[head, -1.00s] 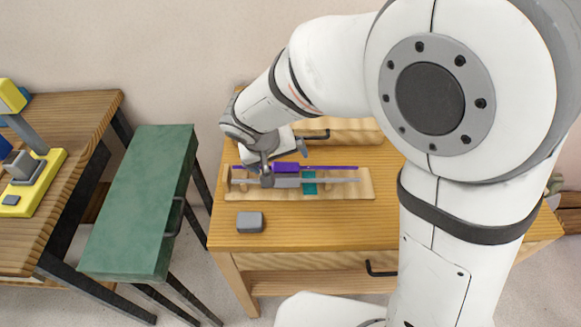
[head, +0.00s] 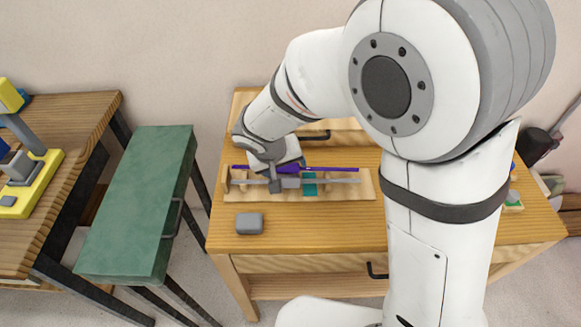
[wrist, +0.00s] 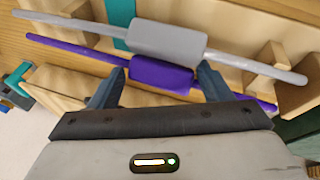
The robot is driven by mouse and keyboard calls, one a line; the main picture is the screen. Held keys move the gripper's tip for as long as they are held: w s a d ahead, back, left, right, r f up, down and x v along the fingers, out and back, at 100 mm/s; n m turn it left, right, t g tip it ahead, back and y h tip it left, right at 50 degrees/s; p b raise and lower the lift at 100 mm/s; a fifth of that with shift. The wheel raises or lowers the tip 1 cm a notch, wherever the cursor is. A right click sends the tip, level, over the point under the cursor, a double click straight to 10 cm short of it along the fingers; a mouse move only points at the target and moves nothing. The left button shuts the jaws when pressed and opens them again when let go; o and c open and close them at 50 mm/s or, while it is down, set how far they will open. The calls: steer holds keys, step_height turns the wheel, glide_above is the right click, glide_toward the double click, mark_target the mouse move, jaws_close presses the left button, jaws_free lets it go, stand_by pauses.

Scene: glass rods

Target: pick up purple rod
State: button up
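The purple rod (head: 333,169) lies along a light wooden rack on the table, with a thicker purple block at its middle. In the wrist view the purple block (wrist: 160,75) sits between the two fingertips of my gripper (wrist: 162,82). The fingers are apart, one on each side of the block, with a gap visible at least on the left. In the head view my gripper (head: 278,183) is over the rack and hides part of the rod. A grey rod (wrist: 170,42) with a grey middle block lies parallel, just beyond the purple one.
The wooden rack (head: 367,186) has upright supports and a teal strip (wrist: 121,20). A small grey block (head: 250,223) lies in front of it on the wooden table (head: 320,225). A green bench (head: 135,205) stands to the left.

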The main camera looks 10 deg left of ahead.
steer(key=c, duration=0.5)
